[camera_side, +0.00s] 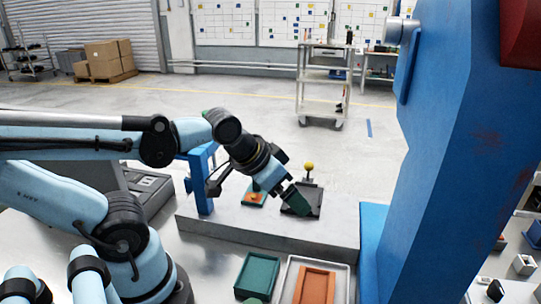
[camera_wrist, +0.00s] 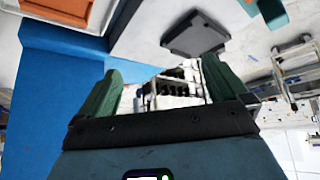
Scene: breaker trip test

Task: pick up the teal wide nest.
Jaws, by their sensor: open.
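The teal wide nest (camera_side: 257,274) appears to be the shallow teal rectangular tray on the metal table in front of the grey platform in the side view. I cannot make it out in the wrist view. My gripper (camera_side: 297,203) is over the grey platform, up and to the right of the nest and apart from it. Its green fingers stand open with nothing between them in the wrist view (camera_wrist: 160,85).
An orange nest (camera_side: 315,286) sits right of the teal one in a grey tray. A dark base (camera_side: 313,203) with a yellow-knobbed lever (camera_side: 309,167) and a smaller teal-and-orange piece (camera_side: 254,197) stand on the platform (camera_side: 270,232). A blue column (camera_side: 440,150) rises at right.

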